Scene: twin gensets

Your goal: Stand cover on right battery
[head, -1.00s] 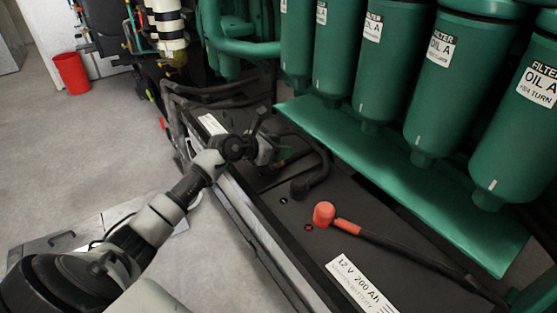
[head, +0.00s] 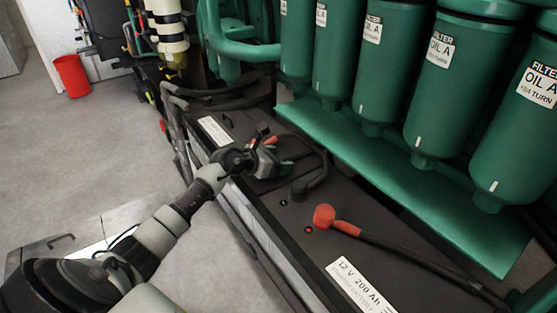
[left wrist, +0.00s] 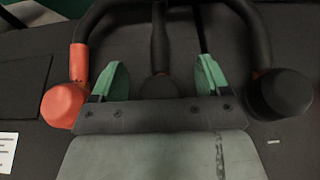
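The near battery (head: 395,262) is a dark box with a "12 V 200 Ah" label. My left gripper (head: 270,160) is over the far part of the battery row, fingers pointing down. In the left wrist view, its green fingers (left wrist: 161,80) stand apart, with a dark, rounded thing (left wrist: 158,88) between them and no clear contact. A red cap (left wrist: 63,103) lies left of the fingers and a black cap (left wrist: 283,94) right. My right gripper is not in view.
Black cables (head: 322,170) loop over the batteries beside the gripper. A green shelf (head: 400,180) and several green oil filters (head: 380,60) overhang the right side. A red bucket (head: 72,76) stands on the floor at left. The floor (head: 100,150) between is mostly clear.

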